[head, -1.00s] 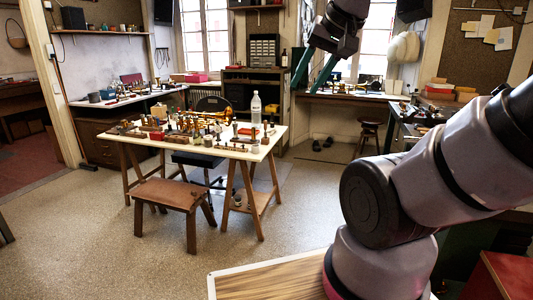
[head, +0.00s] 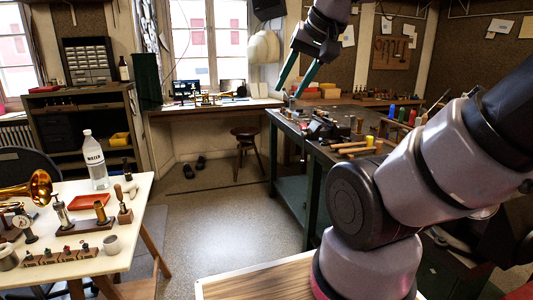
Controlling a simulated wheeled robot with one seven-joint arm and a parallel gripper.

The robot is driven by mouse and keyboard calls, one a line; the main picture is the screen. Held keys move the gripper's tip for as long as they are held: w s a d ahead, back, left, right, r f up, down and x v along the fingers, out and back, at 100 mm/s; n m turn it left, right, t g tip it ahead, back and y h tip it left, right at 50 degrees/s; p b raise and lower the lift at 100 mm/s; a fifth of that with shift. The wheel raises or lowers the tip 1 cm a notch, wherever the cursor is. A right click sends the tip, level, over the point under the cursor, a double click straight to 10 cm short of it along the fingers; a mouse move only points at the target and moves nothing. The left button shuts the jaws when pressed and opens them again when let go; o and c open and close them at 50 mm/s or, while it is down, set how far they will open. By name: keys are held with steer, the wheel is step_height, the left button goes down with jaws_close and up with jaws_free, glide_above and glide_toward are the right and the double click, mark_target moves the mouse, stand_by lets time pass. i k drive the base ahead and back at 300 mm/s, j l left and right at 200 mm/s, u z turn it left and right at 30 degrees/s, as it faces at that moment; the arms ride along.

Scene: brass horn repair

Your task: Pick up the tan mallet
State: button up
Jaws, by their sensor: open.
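My gripper (head: 288,91) hangs in the upper middle of the head view, with its two teal fingers apart and nothing between them. In the picture it lies above the left end of the green workbench (head: 292,198) on the right. Light wooden handled tools (head: 350,149) lie on that bench, beside a small yellow object (head: 370,142). One of them may be the tan mallet, but they are too small to tell. My arm hides part of the bench.
A white table (head: 135,222) on the left bears a water bottle (head: 95,162), a brass horn (head: 38,186) and several small parts. A stool (head: 244,136) stands by the window bench. The floor (head: 215,212) between table and workbench is clear.

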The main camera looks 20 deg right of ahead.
mark_target(378, 148)
steer(key=i+z, duration=0.5)
steer(key=i+j+z, duration=0.2)
steer(key=z, duration=0.25)
steer(key=i+j+z, duration=0.35)
steer(key=z, duration=0.15)
steer(key=i+j+z, duration=0.65)
steer(key=j, duration=0.15)
steer(key=j+z, duration=0.2)
steer(key=i+j+z, duration=0.15)
steer(key=j, duration=0.3)
